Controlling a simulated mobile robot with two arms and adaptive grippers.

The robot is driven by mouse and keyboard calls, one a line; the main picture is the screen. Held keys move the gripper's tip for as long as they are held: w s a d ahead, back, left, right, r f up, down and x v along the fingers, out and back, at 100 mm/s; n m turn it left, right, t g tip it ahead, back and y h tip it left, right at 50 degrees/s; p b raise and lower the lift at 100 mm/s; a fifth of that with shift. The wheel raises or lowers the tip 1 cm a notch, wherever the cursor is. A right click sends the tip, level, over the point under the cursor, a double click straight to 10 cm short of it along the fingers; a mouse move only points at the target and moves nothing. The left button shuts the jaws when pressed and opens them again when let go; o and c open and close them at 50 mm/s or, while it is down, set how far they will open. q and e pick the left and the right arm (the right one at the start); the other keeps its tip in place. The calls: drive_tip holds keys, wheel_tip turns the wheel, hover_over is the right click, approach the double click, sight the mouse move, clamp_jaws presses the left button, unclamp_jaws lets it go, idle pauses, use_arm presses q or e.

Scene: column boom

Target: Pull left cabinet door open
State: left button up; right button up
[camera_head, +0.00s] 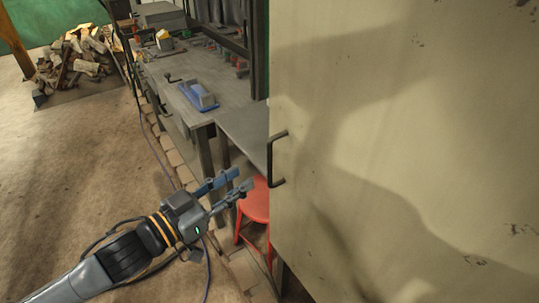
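The cabinet door (400,130) is a large, worn cream panel filling the right half of the view. Its black handle (274,160) sits at the door's left edge. I cannot tell from this view whether the door is fully shut. My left gripper (242,187) reaches in from the lower left, its two fingers apart and pointing right towards the handle. It is empty and shows a little left of and below the handle, not around it. My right gripper is out of the picture.
A red stool (256,207) stands behind my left fingers, beside the door's edge. A grey workbench (228,88) with a blue-based tool (199,97) runs behind. A wood pile (78,62) lies at the far left. The brown floor (75,165) on the left is clear.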

sight(268, 161)
use_arm(q)
drive_tip(key=p+x, duration=0.2)
drive_tip(key=x, duration=0.7)
drive_tip(key=shift+w+d, duration=0.25)
drive_tip(key=shift+d, duration=0.05)
drive_tip(key=shift+c, duration=0.4)
clamp_jaws()
